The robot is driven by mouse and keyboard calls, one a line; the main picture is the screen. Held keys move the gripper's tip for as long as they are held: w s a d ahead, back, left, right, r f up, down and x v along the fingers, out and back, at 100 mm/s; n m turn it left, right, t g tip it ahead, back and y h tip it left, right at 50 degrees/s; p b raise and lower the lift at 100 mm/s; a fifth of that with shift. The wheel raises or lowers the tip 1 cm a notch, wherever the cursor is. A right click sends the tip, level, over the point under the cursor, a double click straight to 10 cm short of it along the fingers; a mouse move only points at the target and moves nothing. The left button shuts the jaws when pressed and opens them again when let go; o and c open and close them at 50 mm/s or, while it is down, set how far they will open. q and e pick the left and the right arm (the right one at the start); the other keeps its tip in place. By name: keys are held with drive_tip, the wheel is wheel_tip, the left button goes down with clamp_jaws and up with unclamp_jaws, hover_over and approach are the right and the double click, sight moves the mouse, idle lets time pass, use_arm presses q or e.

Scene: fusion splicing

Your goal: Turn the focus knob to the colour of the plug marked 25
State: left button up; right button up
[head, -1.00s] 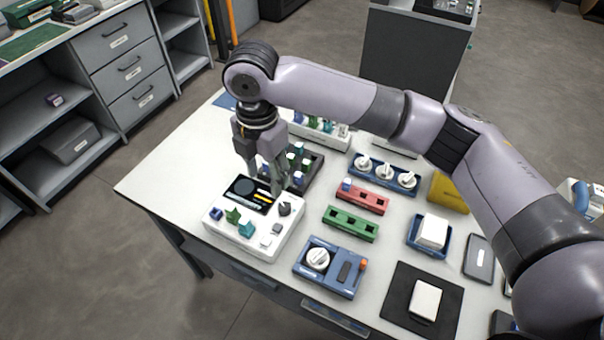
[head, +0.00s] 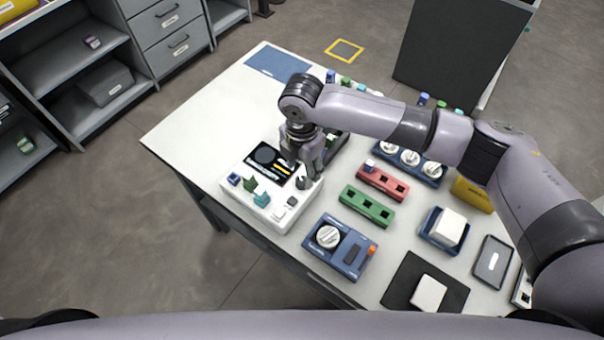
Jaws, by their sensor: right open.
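A white device (head: 240,198) with a dark screen (head: 268,160) stands near the table's front left edge. Its top carries a small blue piece (head: 234,179), a green piece (head: 250,184), a teal piece (head: 262,199) and a dark grey knob (head: 304,183). My right gripper (head: 309,170) is open, pointing down just above the dark grey knob; I cannot tell whether it touches. A blue unit (head: 318,257) with a white dial (head: 328,236) sits to the right. No number 25 or focus label is legible. My left gripper is out of view.
A red strip (head: 396,187) and a green strip (head: 366,205) with square sockets lie right of the gripper. Behind them is a blue holder (head: 432,181) with white round pieces. The table's left part (head: 215,120) is clear.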

sight(302, 180)
wheel_tip(302, 180, down, 4)
drive_tip(key=shift+r, duration=0.1)
drive_tip(key=shift+f, duration=0.4)
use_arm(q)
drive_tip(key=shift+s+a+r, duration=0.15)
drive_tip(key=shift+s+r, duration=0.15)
use_arm(e)
clamp_jaws()
